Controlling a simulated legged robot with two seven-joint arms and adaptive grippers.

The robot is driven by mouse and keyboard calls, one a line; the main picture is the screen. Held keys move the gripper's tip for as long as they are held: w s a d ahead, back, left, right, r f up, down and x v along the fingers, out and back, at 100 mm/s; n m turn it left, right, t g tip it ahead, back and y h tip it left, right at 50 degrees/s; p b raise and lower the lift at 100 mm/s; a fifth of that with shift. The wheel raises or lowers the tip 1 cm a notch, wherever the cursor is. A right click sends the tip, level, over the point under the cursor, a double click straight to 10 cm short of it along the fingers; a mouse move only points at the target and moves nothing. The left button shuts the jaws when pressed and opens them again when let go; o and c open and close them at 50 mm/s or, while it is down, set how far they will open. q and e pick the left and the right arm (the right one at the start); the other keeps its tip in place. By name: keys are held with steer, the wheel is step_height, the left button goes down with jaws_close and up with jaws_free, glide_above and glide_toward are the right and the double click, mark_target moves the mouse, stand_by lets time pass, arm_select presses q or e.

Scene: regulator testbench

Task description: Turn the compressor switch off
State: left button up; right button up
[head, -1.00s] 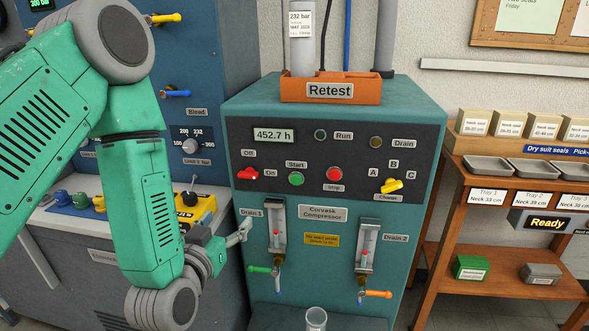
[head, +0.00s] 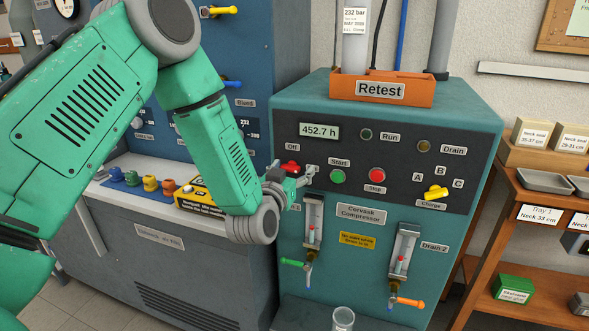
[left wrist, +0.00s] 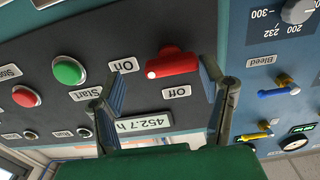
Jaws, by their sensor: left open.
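The compressor switch is a red knob (head: 290,166) on the dark upper panel of the teal compressor (head: 340,240), left of the Start button. In the left wrist view the red switch (left wrist: 176,63) has its white-dotted end toward the "On" label (left wrist: 126,65); the "Off" label (left wrist: 175,93) is beside it. My left gripper (head: 289,180) is open in front of the switch. In the left wrist view its fingers stand on either side of the knob with gaps. I cannot tell how far the fingertips are from the panel. My right gripper is not in view.
The green Start button (head: 338,176) and red Stop button (head: 377,175) are just right of the gripper. A yellow Charge knob (head: 436,192) is farther right. Drain gauges with green and orange levers (head: 408,302) are below. A blue bench with a yellow box (head: 203,193) is at left.

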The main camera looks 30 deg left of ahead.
arm_select(q)
steer(key=shift+w+a+f, duration=0.15)
steer(key=shift+w+a, duration=0.05)
steer(key=shift+a, duration=0.25)
steer(key=shift+w+a+f, duration=0.1)
steer(key=shift+w+a, duration=0.05)
steer(key=shift+a, duration=0.25)
steer(key=shift+a+f, duration=0.1)
steer(key=shift+a, duration=0.3)
steer(key=shift+d, duration=0.5)
steer(key=c, duration=1.1)
steer(key=shift+d, duration=0.35)
steer(key=shift+c, duration=0.3)
steer(key=shift+a, duration=0.35)
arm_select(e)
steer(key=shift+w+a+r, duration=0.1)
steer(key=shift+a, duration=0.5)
